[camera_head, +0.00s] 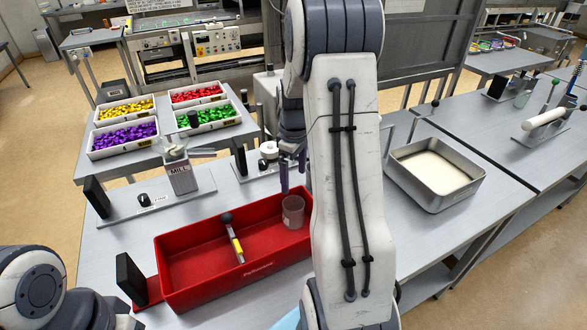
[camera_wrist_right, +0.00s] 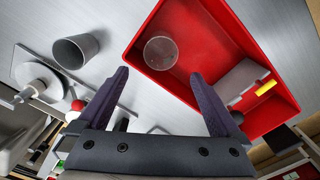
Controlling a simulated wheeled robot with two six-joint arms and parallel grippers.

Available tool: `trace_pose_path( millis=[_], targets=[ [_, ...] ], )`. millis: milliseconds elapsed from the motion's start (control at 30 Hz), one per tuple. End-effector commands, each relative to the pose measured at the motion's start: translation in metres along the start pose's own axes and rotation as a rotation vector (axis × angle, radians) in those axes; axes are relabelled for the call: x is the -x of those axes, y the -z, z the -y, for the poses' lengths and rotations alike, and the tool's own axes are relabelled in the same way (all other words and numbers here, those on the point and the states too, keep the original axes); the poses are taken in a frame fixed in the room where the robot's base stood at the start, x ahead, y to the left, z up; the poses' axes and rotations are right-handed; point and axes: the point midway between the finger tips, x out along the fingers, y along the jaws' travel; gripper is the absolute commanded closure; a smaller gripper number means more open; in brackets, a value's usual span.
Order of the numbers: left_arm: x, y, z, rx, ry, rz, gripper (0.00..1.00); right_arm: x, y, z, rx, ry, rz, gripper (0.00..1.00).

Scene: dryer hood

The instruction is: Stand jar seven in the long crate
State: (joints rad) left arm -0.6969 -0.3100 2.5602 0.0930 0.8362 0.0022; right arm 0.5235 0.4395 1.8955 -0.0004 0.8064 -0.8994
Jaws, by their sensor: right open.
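The long red crate (camera_head: 190,262) lies on the near grey table, and it also fills the right of the right wrist view (camera_wrist_right: 215,38). A clear jar (camera_head: 293,211) stands upright inside the crate at its right end; from above it shows as a round outline (camera_wrist_right: 160,53). I cannot read a number on it. My right gripper (camera_head: 293,180) is open above that end of the crate. Its two purple fingers (camera_wrist_right: 159,77) are apart with nothing between them, and the jar shows beyond the tips. My left gripper is out of the head view; only part of that arm shows.
A grey divider with a yellow label (camera_head: 237,247) crosses the crate. A grey cup (camera_wrist_right: 76,50) stands outside the crate. A mill (camera_head: 180,172) stands behind it, a metal tray (camera_head: 435,190) lies to the right, and bins of coloured pieces (camera_head: 125,138) stand back left.

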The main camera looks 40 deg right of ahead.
Motion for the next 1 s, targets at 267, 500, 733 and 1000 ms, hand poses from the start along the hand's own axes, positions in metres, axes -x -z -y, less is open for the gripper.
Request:
trace_pose_path(
  millis=[267,500,733,1000],
  targets=[
    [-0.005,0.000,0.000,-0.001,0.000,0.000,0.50,0.030,0.000,0.000,0.000,-0.001,-0.001,0.00],
    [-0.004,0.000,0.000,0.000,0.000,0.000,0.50,0.035,0.006,0.010,0.010,0.000,-0.002,0.00],
    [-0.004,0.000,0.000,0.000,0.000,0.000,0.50,0.057,0.047,0.138,0.093,0.006,-0.027,0.00],
    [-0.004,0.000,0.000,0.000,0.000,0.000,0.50,0.068,0.004,0.322,0.204,0.044,-0.050,0.00]
  ],
)
